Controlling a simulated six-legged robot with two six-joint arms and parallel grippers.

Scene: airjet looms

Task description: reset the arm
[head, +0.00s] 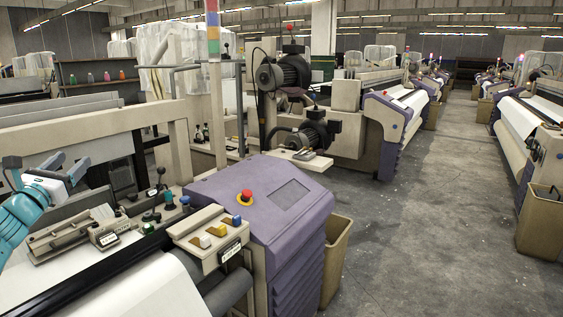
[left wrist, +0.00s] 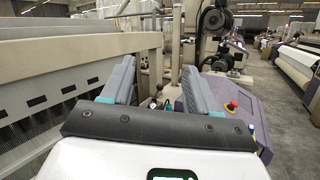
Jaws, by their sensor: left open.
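My left gripper (head: 46,172) shows at the left edge of the head view, on a teal and white wrist above the near loom (head: 250,198). In the left wrist view its two grey fingers (left wrist: 158,72) stand wide apart, with nothing between them. The fingers point toward the loom's control end, where a red stop button (head: 246,195) on a yellow ring sits on the purple cover. It also shows in the left wrist view (left wrist: 232,105). My right gripper is in neither view.
Just right of the arm are a button panel (head: 210,236) and a cloth roll (head: 130,285). A tan bin (head: 335,260) stands beside the purple cover. Motors (head: 285,72) rise behind it. The grey aisle floor (head: 430,220) at right is clear between loom rows.

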